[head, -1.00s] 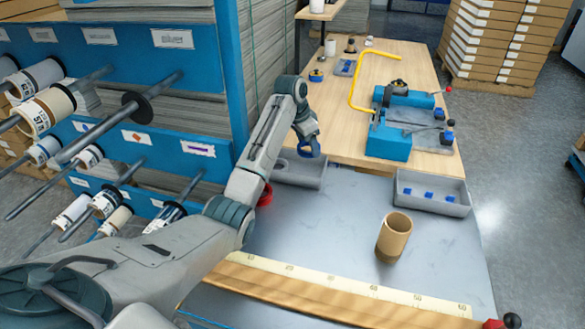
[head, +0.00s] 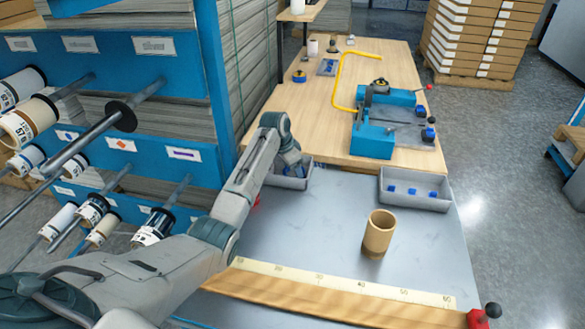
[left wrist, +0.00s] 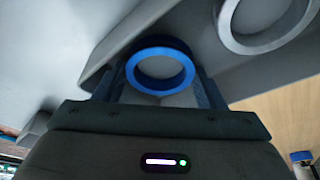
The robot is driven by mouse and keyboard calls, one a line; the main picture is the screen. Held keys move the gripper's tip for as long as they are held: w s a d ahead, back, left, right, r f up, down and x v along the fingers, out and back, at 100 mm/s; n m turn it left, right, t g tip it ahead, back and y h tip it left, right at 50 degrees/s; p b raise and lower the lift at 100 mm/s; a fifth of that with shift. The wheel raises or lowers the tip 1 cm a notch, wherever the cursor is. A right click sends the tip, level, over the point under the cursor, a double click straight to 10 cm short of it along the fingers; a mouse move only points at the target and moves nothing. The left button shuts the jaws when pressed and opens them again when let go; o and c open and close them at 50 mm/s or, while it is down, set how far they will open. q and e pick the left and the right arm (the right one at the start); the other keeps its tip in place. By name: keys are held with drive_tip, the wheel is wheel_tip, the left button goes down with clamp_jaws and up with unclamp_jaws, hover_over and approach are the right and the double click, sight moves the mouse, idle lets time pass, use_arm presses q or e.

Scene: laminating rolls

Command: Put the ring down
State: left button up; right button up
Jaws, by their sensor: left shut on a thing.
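A blue ring (left wrist: 160,86) is held between the two fingers of my left gripper (left wrist: 160,80), as the left wrist view shows. In the head view my left gripper (head: 296,168) is low at the left grey bin (head: 272,181), and the arm hides part of that bin. Some blue shows at the fingers there, but the ring is hard to make out. In the left wrist view a grey ring (left wrist: 232,38) lies beyond the held ring, beside the fingers. I cannot tell whether the blue ring touches the bin. My right gripper is out of view.
A second grey bin (head: 421,203) holds several blue pieces. A brown cardboard tube (head: 378,233) stands on the grey table top (head: 310,230). A blue machine (head: 374,140) with a yellow bar sits on the wooden bench. A rack with rolls on rods stands left.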

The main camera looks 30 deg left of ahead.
use_arm(q)
drive_tip(key=o, duration=0.8)
drive_tip(key=b+v, duration=0.1)
drive_tip(key=v, duration=1.1)
